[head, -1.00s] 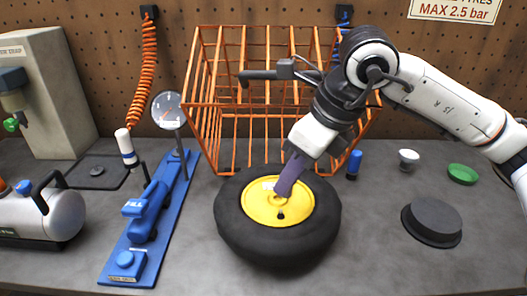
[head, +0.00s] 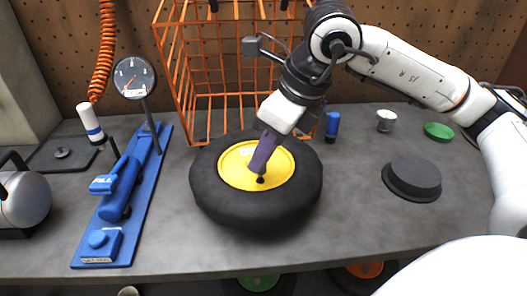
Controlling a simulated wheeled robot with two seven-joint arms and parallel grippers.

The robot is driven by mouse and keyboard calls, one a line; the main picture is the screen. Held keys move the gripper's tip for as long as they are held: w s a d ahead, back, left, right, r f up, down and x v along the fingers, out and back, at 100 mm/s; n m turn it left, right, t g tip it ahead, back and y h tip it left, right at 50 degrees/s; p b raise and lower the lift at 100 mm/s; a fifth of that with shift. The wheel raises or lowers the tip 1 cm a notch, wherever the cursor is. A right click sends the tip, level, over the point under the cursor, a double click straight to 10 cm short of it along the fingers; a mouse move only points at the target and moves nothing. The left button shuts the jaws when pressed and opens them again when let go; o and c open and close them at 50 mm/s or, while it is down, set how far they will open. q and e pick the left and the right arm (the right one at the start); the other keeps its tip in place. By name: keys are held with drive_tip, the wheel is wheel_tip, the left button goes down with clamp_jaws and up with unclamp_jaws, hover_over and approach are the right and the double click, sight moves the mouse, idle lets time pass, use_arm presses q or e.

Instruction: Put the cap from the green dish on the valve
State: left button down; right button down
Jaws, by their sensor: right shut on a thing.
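My right gripper (head: 260,171) points down over the yellow hub (head: 232,166) of a black tyre (head: 225,205) lying flat on the bench. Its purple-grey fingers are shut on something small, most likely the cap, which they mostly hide. A small dark piece (head: 261,180) shows right at the fingertips, near the hub's front edge, where the valve is. I cannot tell whether it is the cap or the valve, or whether the two touch. The green dish (head: 438,132) at the right shows nothing in it. My left gripper is out of view.
An orange wire cage (head: 222,95) stands behind the tyre. A blue foot pump (head: 125,190) with a gauge (head: 134,77) is at the left. A blue bottle (head: 332,125), a white cup (head: 386,120) and a black round block (head: 413,179) are at the right.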

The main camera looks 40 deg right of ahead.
idle(0.4)
idle(1.3)
drive_tip(key=shift+f+b, duration=1.2)
drive_tip(key=shift+b, duration=0.3)
drive_tip(key=c, duration=1.3)
unclamp_jaws()
drive_tip(key=shift+o, duration=0.2)
drive_tip(key=shift+r, duration=0.15)
drive_tip(key=shift+r+p, duration=2.9)
drive_tip(key=shift+r, duration=0.75)
